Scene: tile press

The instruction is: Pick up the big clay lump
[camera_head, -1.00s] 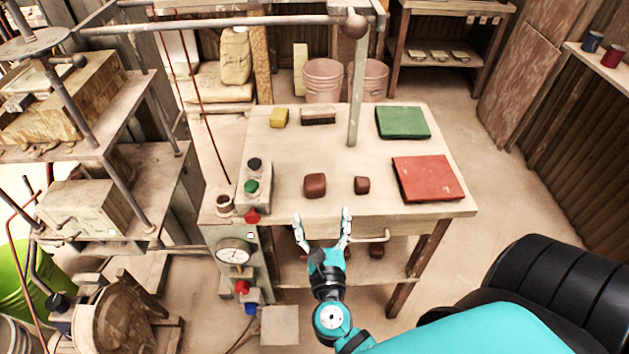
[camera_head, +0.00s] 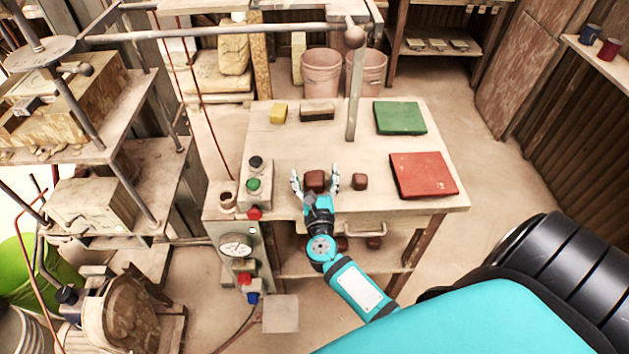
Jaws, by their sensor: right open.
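The big clay lump (camera_head: 316,180) is a reddish-brown block on the pale worktable (camera_head: 290,146), near its front edge. A smaller brown lump (camera_head: 360,181) lies just right of it. My right gripper (camera_head: 315,181) is open, with one finger on each side of the big lump. I cannot tell whether the fingers touch it. The right finger is in the gap between the two lumps. My left gripper is not in view.
A control box (camera_head: 255,185) with buttons stands left of the lumps. A red tile (camera_head: 423,175) and a green tile (camera_head: 400,118) lie on the right. A yellow sponge (camera_head: 279,113) and a brush (camera_head: 317,112) lie at the back. A metal post (camera_head: 353,95) rises behind the lumps.

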